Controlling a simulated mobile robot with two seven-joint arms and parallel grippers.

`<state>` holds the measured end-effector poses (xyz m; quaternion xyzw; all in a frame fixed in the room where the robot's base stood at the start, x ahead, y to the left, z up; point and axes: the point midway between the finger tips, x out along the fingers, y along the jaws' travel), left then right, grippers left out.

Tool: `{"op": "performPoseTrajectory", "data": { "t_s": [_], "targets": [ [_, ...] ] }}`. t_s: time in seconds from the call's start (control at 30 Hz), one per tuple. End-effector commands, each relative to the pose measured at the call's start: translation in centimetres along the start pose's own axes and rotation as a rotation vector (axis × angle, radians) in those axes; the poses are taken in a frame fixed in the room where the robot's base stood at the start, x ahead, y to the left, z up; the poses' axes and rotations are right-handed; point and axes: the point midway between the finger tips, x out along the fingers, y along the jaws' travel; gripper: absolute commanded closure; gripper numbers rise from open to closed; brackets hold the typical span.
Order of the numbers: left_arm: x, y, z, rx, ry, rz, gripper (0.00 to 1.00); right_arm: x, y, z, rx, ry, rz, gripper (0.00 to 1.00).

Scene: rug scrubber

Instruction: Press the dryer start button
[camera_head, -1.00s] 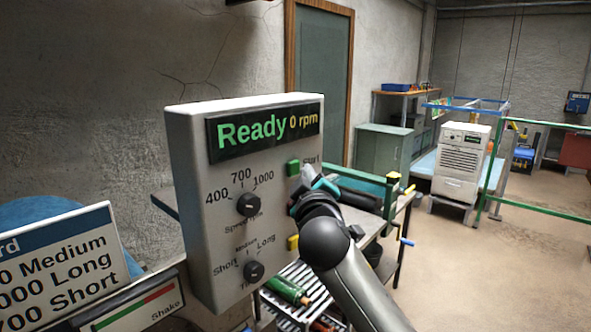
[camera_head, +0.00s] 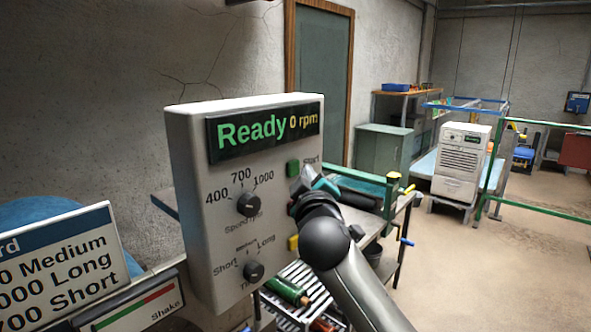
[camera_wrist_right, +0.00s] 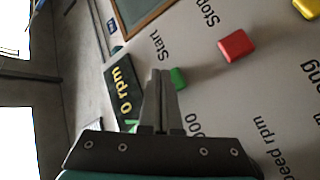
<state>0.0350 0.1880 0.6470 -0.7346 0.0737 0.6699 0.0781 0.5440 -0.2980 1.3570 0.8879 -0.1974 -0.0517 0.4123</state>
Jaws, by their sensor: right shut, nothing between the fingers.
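The grey dryer control panel (camera_head: 190,180) stands upright at the centre of the head view. Its display (camera_head: 265,133) reads "Ready 0 rpm". The green start button (camera_head: 293,167) sits below the display, beside the word "Start". My right gripper (camera_head: 309,176) is shut and empty, close to the panel beside the start button. In the right wrist view, the shut fingertips (camera_wrist_right: 160,74) lie just left of the green button (camera_wrist_right: 178,78); whether they touch it I cannot tell. The red button shows in the right wrist view (camera_wrist_right: 237,45). My left gripper is out of view.
The speed knob (camera_head: 249,204) and time knob (camera_head: 254,271) stick out from the panel. A yellow button (camera_head: 293,243) is below my right gripper. A sign (camera_head: 60,270) stands at the left. A rack with rolled items (camera_head: 290,291) lies behind the panel.

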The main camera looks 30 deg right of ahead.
Motion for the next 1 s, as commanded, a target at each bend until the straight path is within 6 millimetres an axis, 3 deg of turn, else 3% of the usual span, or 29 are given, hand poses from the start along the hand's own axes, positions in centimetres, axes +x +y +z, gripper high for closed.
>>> {"op": "performPoseTrajectory", "data": {
  "t_s": [1.0],
  "targets": [
    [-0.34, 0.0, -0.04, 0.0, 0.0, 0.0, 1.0, 0.87, -0.62, -0.68, 0.001, 0.0, 0.0, 1.0]
  ]
}}
